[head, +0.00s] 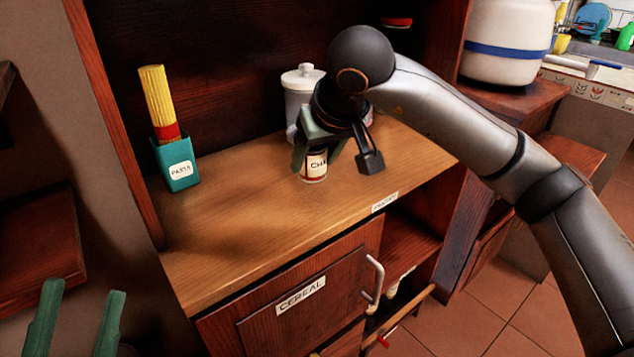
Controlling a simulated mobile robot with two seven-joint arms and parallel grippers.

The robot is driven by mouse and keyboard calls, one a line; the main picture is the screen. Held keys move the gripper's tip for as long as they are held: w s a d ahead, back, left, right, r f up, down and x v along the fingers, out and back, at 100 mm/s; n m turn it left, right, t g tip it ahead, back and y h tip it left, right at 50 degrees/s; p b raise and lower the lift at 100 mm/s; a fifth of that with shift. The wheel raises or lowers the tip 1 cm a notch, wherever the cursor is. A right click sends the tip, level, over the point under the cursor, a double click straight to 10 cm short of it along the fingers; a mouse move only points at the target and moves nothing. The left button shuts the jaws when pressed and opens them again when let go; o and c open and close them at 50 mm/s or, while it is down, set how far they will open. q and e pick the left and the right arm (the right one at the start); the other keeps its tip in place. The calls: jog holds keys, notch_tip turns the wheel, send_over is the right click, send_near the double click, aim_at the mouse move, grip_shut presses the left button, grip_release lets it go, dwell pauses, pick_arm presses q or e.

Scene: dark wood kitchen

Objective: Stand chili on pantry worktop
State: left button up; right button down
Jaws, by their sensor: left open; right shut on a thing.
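The chili (315,167) is a small can with a cream label and a dark red band. It is upright at the pantry worktop (240,225), toward the back middle; its base looks to touch the wood or sit very close to it. My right gripper (312,150) comes down from above and is shut on the chili, hiding its upper part. My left gripper (75,320) is at the lower left corner, its two green fingers apart, empty, in front of the cabinet.
A teal pasta box (177,162) stands at the worktop's left. A white lidded canister (300,86) stands just behind my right gripper. A cereal door (300,305) with a handle is below. The worktop's front left is clear.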

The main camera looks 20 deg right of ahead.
aim_at(317, 178)
jog(key=shift+w+d+f, duration=0.15)
jog(key=shift+w+f, duration=0.15)
jog(key=shift+f, duration=0.1)
jog(key=f, duration=0.1)
jog(key=f+b, duration=0.2)
jog(key=shift+w+d+f, duration=0.2)
jog(key=shift+w+f, duration=0.05)
jog(key=shift+f, duration=0.2)
jog(key=shift+r, duration=0.15)
jog(key=shift+f, duration=0.2)
jog(key=shift+c, duration=1)
grip_release()
